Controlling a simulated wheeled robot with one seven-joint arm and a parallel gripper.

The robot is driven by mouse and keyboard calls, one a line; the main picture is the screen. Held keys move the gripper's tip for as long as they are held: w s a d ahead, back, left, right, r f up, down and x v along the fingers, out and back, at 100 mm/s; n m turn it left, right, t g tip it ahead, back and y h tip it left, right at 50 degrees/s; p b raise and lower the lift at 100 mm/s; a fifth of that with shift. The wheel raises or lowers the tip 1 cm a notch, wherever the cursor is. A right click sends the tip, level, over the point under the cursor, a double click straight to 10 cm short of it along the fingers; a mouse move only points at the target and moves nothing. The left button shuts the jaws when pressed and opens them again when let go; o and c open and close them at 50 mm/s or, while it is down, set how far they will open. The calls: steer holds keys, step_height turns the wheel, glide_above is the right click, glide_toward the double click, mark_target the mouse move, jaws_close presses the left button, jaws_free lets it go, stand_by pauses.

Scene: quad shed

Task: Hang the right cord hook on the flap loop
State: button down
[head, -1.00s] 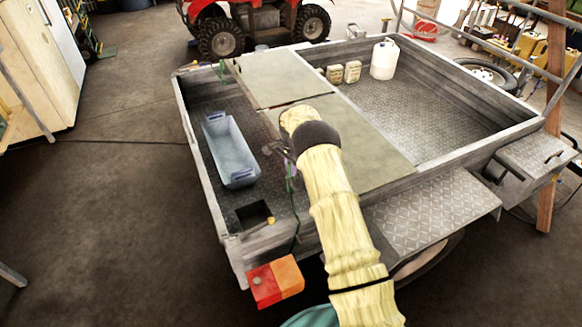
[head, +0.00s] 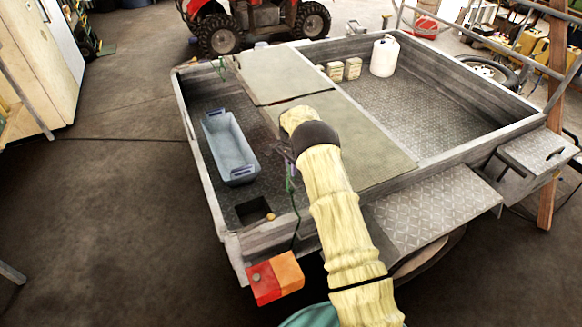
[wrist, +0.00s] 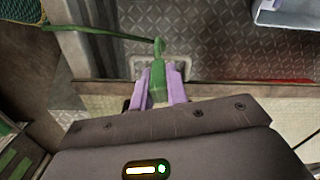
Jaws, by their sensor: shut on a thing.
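My gripper (wrist: 159,88) has purple fingers shut on the green cord hook (wrist: 158,72). In the wrist view the hook's tip lies over the grey metal flap loop (wrist: 132,70) at the flap's edge. I cannot tell whether the hook is through the loop or only above it. The green cord (wrist: 100,32) runs from the hook to the left. In the head view the hook (head: 290,185) hangs beside the near flap panel (head: 375,155), and the cord drops towards the trailer's near wall. My arm hides part of the flap there.
A blue-grey tub (head: 230,150) stands on the trailer floor left of my gripper. A square opening (head: 254,211) is near the front corner. A white canister (head: 384,57) and small boxes (head: 343,70) stand at the back. The trailer walls (head: 200,165) surround the work area.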

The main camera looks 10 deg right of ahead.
steer(key=shift+f+b, duration=0.3)
steer(key=shift+f, duration=0.25)
steer(key=c, duration=0.8)
jaws_free()
steer(key=shift+r+p, duration=2.5)
steer(key=shift+r, duration=2.05)
